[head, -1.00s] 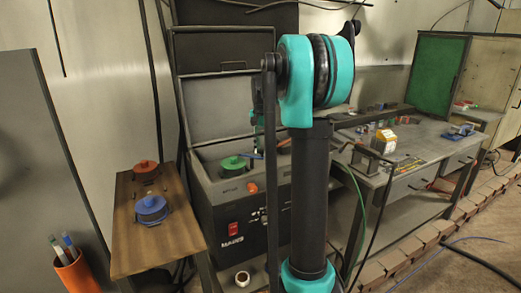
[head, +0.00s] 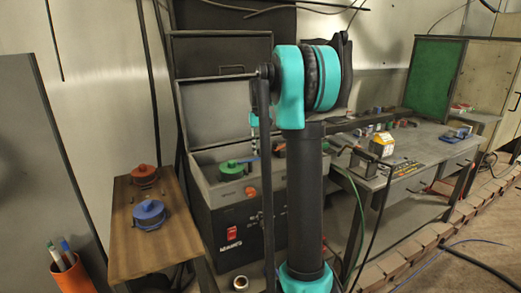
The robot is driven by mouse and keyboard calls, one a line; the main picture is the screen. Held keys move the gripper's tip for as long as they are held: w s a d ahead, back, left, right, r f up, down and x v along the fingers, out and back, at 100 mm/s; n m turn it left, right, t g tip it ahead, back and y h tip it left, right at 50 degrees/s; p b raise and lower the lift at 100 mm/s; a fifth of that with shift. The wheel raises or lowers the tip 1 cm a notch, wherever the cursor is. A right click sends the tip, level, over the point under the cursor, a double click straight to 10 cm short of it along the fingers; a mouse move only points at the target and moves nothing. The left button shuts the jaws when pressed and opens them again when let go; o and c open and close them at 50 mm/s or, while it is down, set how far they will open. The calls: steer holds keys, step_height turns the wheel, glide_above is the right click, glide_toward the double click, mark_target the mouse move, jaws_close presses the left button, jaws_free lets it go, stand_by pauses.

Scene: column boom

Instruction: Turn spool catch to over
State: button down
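A green spool (head: 230,168) sits in the open top of the dark machine (head: 233,225), whose lid stands raised behind it. A small blue piece shows just right of the spool; I cannot tell whether it is the spool catch or which way the catch is set. A red spool (head: 143,177) and a blue spool (head: 150,212) lie on the wooden bench at the left. My teal and black arm stands in front of the machine and hides its right part. A small part of my arm shows above the machine's opening, but my gripper's fingers are hidden.
The wooden bench (head: 158,245) stands close left of the machine. An orange cup (head: 70,275) with pens is at lower left. At the right is a grey worktable (head: 405,160) with a yellow box (head: 382,145) and small parts. Cables hang near my arm.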

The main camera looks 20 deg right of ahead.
steer(key=shift+w+n, duration=0.15)
steer(key=shift+n, duration=0.15)
steer(key=c, duration=1.3)
jaws_free()
steer(key=shift+o, duration=0.2)
step_height(320, 180, up, 12)
